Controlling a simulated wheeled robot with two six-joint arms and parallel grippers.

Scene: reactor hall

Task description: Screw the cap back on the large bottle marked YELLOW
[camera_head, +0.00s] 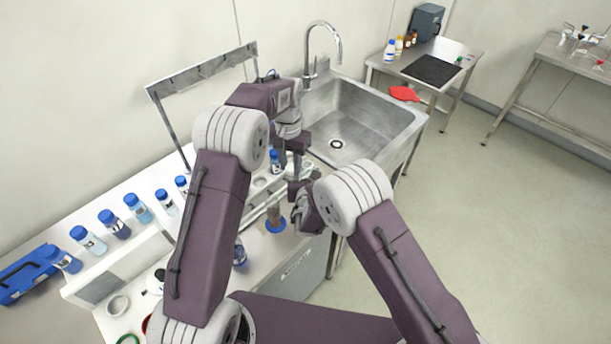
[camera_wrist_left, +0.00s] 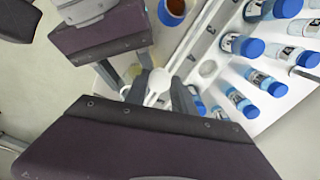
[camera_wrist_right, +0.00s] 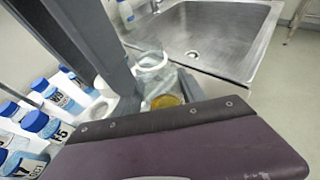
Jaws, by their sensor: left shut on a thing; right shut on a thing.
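My left gripper (camera_head: 293,160) is above the bench by the sink. In the left wrist view (camera_wrist_left: 155,92) it is shut on a small white thing (camera_wrist_left: 159,78), round with a narrower part; I cannot tell whether this is the cap. My right gripper (camera_head: 298,192) is close beside it, slightly lower. In the right wrist view, a clear vessel (camera_wrist_right: 152,66) with a wide rim and a yellow patch (camera_wrist_right: 165,101) below it show between the right fingers, which look shut on it. No YELLOW label is readable, and the arms hide much of the contact.
Small blue-capped bottles (camera_head: 108,221) stand in a row along the white rack (camera_head: 115,263). A blue-ringed brown thing (camera_head: 276,226) is below my grippers. The sink (camera_head: 345,115) with its tap is behind right. A blue case (camera_head: 30,275) lies far left.

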